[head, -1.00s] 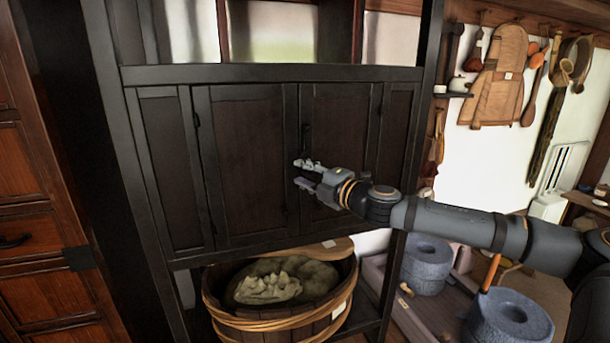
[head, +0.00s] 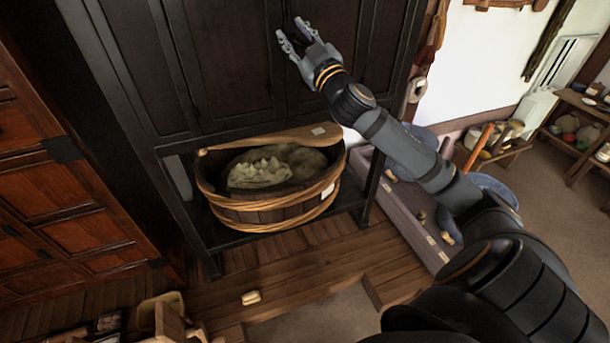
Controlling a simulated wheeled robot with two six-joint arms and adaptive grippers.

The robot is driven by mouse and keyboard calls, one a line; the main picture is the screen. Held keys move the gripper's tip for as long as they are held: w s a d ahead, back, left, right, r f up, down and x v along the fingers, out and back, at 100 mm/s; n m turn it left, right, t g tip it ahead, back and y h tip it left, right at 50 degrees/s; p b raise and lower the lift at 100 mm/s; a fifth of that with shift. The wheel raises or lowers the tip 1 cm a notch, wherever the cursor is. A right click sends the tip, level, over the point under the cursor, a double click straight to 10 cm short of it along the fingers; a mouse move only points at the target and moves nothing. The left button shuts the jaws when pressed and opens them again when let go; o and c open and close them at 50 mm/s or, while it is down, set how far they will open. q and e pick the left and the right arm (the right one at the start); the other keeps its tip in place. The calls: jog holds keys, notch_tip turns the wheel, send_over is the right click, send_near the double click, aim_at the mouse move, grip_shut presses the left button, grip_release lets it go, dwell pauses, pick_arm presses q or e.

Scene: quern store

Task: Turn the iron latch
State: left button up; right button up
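A dark cabinet fills the upper middle, with its left door (head: 228,62) and right door (head: 345,45) meeting at a seam. My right gripper (head: 289,27) is in front of this seam, near the top edge of the picture. Its two fingers are spread apart and point up toward the doors, with nothing clearly held between them. I cannot make out the iron latch; it is too dark, hidden by the gripper or above the picture. I cannot tell whether the fingers touch the cabinet. My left gripper is not in view.
A wooden tub (head: 265,210) with sacking inside and a wooden paddle (head: 270,138) across it sits on the shelf under the doors. A red-brown drawer chest (head: 50,195) stands at the left. A small pale block (head: 251,297) lies on the plank floor.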

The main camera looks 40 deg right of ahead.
jog(key=m+h, duration=0.1)
jog(key=m, duration=0.1)
jog(key=m+h+p, duration=0.1)
jog(key=m, duration=0.1)
jog(key=m+h, duration=0.1)
jog(key=m, duration=0.2)
jog(key=shift+s+d+r+h, duration=0.1)
jog(key=shift+d+r+h, duration=0.2)
jog(key=shift+d+h, duration=0.1)
jog(key=f+b+v, duration=0.1)
jog(key=b+v, duration=1)
jog(key=b, duration=0.9)
notch_tip(320, 180, down, 29)
jog(key=w+g+p, duration=0.1)
jog(key=w+g, duration=0.2)
jog(key=g, duration=0.5)
jog(key=shift+a+f+p, duration=0.2)
jog(key=shift+a+p, duration=0.1)
jog(key=shift+a, duration=0.15)
